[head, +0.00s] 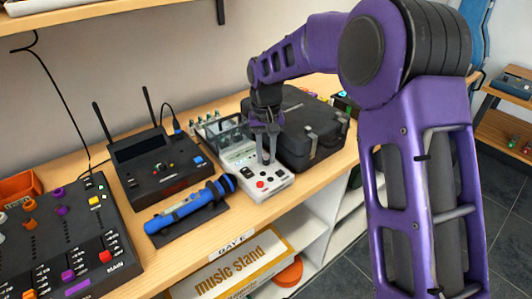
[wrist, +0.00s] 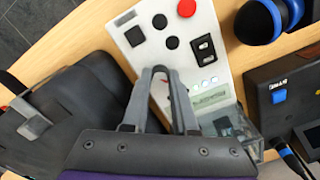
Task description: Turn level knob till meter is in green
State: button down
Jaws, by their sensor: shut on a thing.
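A white instrument panel (head: 243,153) stands on the bench in the head view, and its white face (wrist: 215,65) fills the middle of the wrist view. My gripper (head: 267,161) reaches down onto this panel. In the wrist view its fingertips (wrist: 160,72) are together on the panel face, shut on a knob that they largely hide. I cannot read the knob's marking. A red mark shows between the fingers, but the meter and its needle cannot be read. The panel also bears a red button (wrist: 187,8), round black controls (wrist: 172,42) and a black switch block (wrist: 203,48).
A black case (head: 315,130) stands close to the panel's right in the head view. A black box with antennas (head: 155,160) and a mixer (head: 70,240) stand farther left.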

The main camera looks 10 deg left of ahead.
aim_at(266, 158)
jog(key=c, duration=0.7)
grip_release()
notch_tip(266, 158, up, 17)
jog(key=shift+r+p, duration=0.2)
jog(key=shift+p, duration=0.9)
